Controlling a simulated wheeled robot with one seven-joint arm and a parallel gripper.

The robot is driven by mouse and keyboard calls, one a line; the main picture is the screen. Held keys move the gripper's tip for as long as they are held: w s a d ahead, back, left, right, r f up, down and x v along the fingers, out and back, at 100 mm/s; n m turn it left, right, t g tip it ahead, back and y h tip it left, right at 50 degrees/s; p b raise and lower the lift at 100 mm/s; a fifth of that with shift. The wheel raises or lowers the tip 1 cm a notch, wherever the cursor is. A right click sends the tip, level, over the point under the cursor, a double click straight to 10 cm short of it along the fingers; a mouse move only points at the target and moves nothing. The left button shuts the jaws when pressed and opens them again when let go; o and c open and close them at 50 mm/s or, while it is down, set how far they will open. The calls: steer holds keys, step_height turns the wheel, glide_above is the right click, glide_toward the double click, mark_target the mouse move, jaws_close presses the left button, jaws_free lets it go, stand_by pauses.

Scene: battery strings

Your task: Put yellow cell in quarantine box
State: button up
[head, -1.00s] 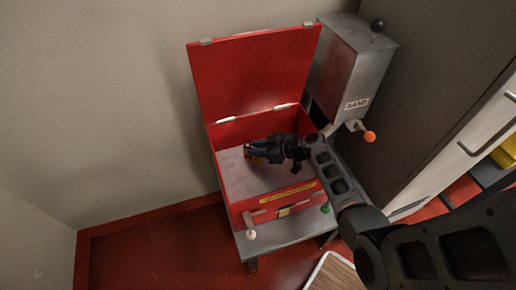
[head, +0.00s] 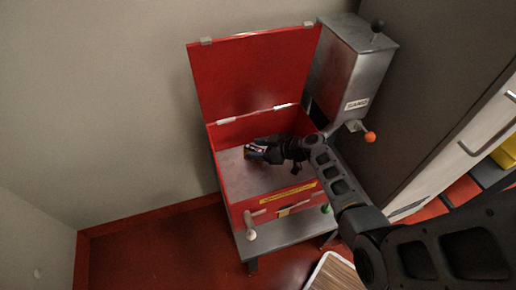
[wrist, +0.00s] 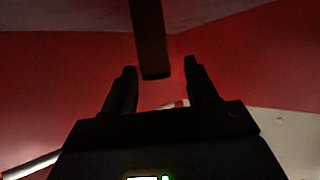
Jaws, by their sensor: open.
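The red quarantine box (head: 255,203) stands with its lid (head: 256,72) raised and a yellow label on its front. My gripper (head: 258,150) reaches into the box from the right, over its grey floor. In the wrist view, the two fingers (wrist: 160,72) are apart. A dark bar with a brownish-yellow side, apparently the yellow cell (wrist: 150,40), shows between and beyond the fingertips, with a visible gap on each side. In the head view, a small pale and yellow patch shows at the fingertips. I cannot tell whether the cell rests on the floor.
A grey hopper labelled SAND (head: 356,104) with an orange-knobbed lever (head: 369,137) stands right behind the box. The box rests on a grey stand (head: 298,232) with a mallet (head: 251,225) at its front. A grey cabinet (head: 450,150) is at the right.

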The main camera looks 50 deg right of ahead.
steer(key=shift+s+d+r, duration=0.1)
steer(key=shift+s+r, duration=0.1)
steer(key=shift+s, duration=0.2)
steer(key=b+v, duration=0.1)
steer(key=v, duration=0.5)
steer(key=shift+s+r, duration=0.2)
steer(key=shift+s, duration=0.1)
steer(key=shift+c, duration=0.3)
